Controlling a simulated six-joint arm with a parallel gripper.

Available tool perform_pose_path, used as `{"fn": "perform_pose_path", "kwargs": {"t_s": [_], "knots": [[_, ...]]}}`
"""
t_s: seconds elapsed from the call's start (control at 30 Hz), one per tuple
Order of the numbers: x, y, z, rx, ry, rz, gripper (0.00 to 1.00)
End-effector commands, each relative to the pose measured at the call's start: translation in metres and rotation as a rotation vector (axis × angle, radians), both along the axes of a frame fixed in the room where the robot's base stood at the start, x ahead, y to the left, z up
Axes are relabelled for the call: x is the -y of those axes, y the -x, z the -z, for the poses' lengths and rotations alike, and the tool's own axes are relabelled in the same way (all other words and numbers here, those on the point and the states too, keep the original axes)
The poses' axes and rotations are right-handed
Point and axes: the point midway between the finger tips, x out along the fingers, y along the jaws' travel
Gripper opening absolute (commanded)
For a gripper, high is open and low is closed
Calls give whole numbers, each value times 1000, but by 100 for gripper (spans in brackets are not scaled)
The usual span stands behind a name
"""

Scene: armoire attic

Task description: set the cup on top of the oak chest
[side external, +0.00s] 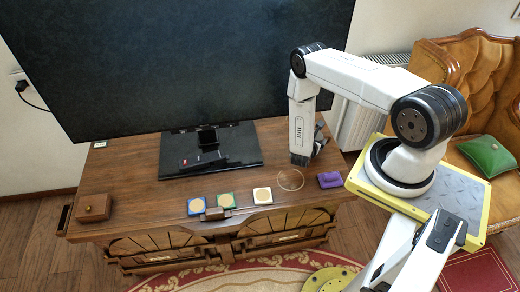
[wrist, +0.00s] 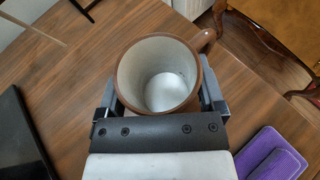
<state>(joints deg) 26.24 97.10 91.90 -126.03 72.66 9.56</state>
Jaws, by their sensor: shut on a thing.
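In the wrist view a cup (wrist: 168,75) with a pale inside and brown rim is upright and empty, its handle at the upper right. My gripper (wrist: 160,97) is shut on it, a finger on each side. In the side view my gripper (side external: 301,158) points down at the right of the wooden cabinet top, and the arm hides most or all of the cup. I cannot tell whether the cup touches the surface. A small brown wooden box (side external: 93,207) with a front knob, apparently the oak chest, sits at the cabinet's left end; its visible top is bare.
A large television (side external: 185,60) stands on a black base (side external: 210,150) at the back. Three coasters, blue (side external: 196,206), green (side external: 226,200) and white (side external: 262,196), a clear disc (side external: 290,180) and a purple item (side external: 330,180) lie along the front. A brown block (side external: 215,214) lies there too.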

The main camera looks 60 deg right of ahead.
Motion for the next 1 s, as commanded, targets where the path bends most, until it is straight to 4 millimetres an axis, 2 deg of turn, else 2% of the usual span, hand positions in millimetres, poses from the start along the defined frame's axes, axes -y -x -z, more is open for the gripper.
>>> {"fn": "perform_pose_path", "kwargs": {"t_s": [0.3, 0.8, 0.83, 0.87, 1.0], "knots": [[0, 0, 27, -1, -1, 2, 15], [0, 0, 33, -1, -1, 2, 15], [0, 0, 33, -1, -2, 2, 90], [0, 0, 33, -1, -2, 2, 100], [0, 0, 33, -1, -2, 2, 100]]}}
